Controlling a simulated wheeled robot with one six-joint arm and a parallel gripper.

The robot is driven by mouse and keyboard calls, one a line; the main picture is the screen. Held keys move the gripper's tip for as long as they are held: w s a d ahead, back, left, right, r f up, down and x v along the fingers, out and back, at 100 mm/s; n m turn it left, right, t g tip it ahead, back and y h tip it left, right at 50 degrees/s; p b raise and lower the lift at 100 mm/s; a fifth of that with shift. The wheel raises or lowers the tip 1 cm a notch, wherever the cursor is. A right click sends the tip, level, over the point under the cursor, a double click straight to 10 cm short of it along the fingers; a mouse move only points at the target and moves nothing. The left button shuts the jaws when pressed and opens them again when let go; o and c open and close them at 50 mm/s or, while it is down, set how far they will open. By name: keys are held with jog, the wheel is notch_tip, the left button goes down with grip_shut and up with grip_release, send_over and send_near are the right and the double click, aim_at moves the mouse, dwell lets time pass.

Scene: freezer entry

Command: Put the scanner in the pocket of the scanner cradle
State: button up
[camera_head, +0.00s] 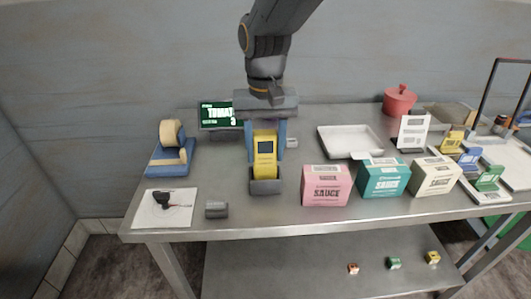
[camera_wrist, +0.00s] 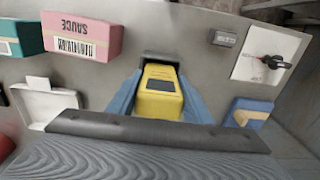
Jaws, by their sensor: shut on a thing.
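The yellow scanner (camera_head: 265,165) with a dark screen stands upright in my gripper (camera_head: 266,145). My gripper's blue fingers are shut on its two sides; they also show in the wrist view around the scanner (camera_wrist: 158,104). The dark grey scanner cradle (camera_head: 266,187) is on the table directly under the scanner. The scanner's lower end meets the cradle opening, with the cradle's front wall in front of it. In the wrist view the cradle (camera_wrist: 160,58) shows just beyond the scanner's end. How deep the scanner sits in the pocket is hidden.
Pink (camera_head: 326,186), teal (camera_head: 383,180) and cream sauce boxes stand to the right. A white tray (camera_head: 350,154) lies behind them. A tape dispenser (camera_head: 171,158), a small grey block (camera_head: 216,209) and a white sheet (camera_head: 150,207) are left. A display (camera_head: 217,116) stands behind.

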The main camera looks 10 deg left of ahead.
jog(key=shift+f, duration=0.75)
jog(key=o, duration=1.2)
jog(key=shift+f, duration=0.1)
notch_tip(320, 180, up, 12)
jog(key=shift+r+b, duration=0.15)
jog(key=shift+b, duration=0.9)
